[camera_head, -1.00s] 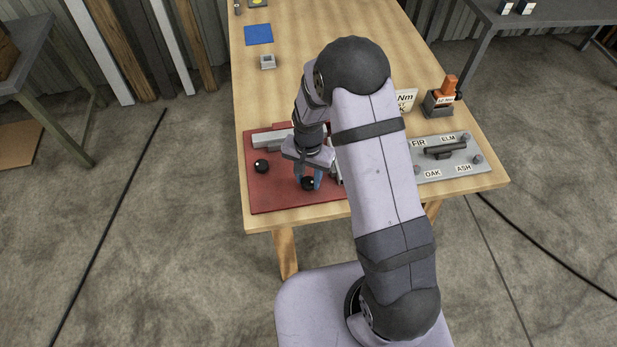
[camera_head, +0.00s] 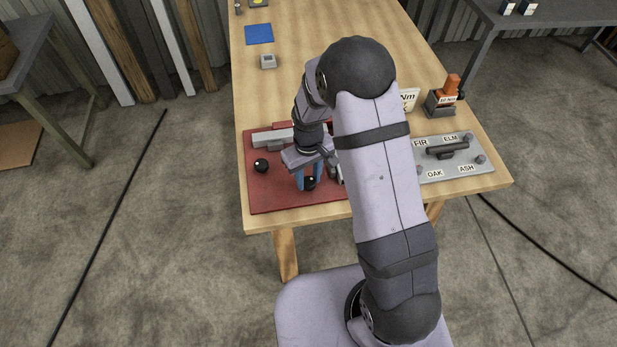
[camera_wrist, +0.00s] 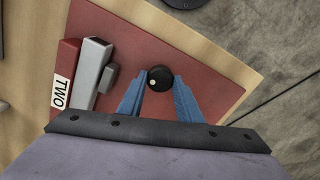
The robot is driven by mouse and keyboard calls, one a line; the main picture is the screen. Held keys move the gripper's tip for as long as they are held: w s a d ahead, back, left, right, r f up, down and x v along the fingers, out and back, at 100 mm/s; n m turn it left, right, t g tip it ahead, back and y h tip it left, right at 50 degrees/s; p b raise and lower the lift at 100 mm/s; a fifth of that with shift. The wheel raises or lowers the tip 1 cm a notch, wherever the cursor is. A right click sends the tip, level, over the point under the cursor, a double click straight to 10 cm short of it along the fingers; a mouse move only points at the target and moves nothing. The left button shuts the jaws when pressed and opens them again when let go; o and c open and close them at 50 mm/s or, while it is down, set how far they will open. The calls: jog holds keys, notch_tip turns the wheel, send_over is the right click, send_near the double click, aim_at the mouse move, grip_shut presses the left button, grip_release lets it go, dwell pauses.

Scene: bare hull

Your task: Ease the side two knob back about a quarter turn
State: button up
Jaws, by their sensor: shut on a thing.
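The black round knob (camera_head: 309,183) stands near the front edge of the red board (camera_head: 275,192). In the wrist view the knob (camera_wrist: 161,77), with a pale dot on its lower left side, sits between the blue fingertips. My gripper (camera_head: 309,178) points down and is shut on this knob, one finger on each side. A "TWO" label (camera_wrist: 63,93) lies on a red block beside a grey bar (camera_wrist: 90,72) in the wrist view. A second black knob (camera_head: 261,165) with a white dot is farther left on the board, clear of my gripper.
A grey plate (camera_head: 452,168) labelled FIR, ELM, OAK and ASH lies to the right, with a dark handle on it. An orange-topped device (camera_head: 445,97) stands behind it. A blue square (camera_head: 259,34) and small grey box (camera_head: 268,61) lie farther back. The table's middle is mostly clear.

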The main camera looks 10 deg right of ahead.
aim_at(308, 181)
jog(key=n, duration=0.6)
jog(key=shift+n+b, duration=0.3)
dwell(0.4)
jog(key=o, duration=1)
jog(key=shift+o, duration=0.2)
jog(key=shift+r, duration=0.15)
jog(key=shift+r+b, duration=1)
jog(key=shift+r, duration=2.6)
